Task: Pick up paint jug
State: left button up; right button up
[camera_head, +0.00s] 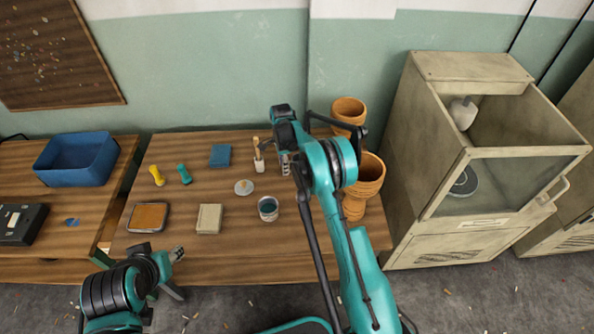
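A small metal can (268,208) with dark teal paint inside stands upright on the wooden workbench (240,256), near its front; it looks like the paint jug. My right arm reaches up over the bench. Its gripper (285,163) is above and slightly right of the can, apart from it, beside a small white cup (259,166) holding a brush. The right arm partly hides this gripper, and its opening is unclear. My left gripper (177,254) is low at the bench's front edge, away from the can. Its fingers are too small to judge.
A grey block (209,218), a tray (148,217), a round lid (244,187) and a blue block (220,155) lie left of the can. An open cabinet (435,202) stands right.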

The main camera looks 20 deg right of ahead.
jog(key=shift+r, duration=0.1)
grip_shut()
jog(key=shift+r, duration=0.1)
